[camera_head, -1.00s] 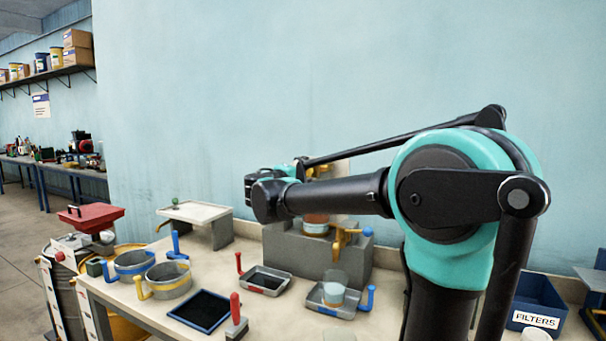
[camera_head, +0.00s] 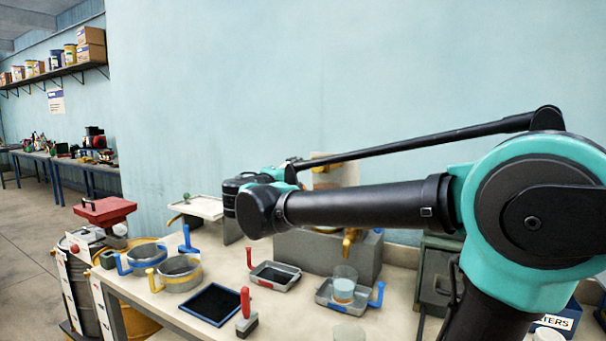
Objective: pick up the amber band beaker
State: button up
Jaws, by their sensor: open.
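A clear beaker (camera_head: 343,287) with pale blue contents stands in a small grey tray (camera_head: 322,298) with blue handles, right of centre on the bench. A second clear glass vessel (camera_head: 348,334) is cut off by the bottom edge. My arm (camera_head: 365,207) stretches left across the view, above the bench, and hides part of the grey block (camera_head: 312,254) with a yellow tap (camera_head: 350,240). My gripper's fingers do not show; the arm's far end is hidden behind its own links.
The bench holds a blue-handled pan (camera_head: 143,257), a yellow-handled pan (camera_head: 178,273), a dark mat (camera_head: 210,304), a red-handled tray (camera_head: 274,275) and a red-handled tool (camera_head: 246,314). A white-topped stand (camera_head: 200,207) is at the back left.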

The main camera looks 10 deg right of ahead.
aim_at(344, 285)
jog(key=k+j, duration=0.85)
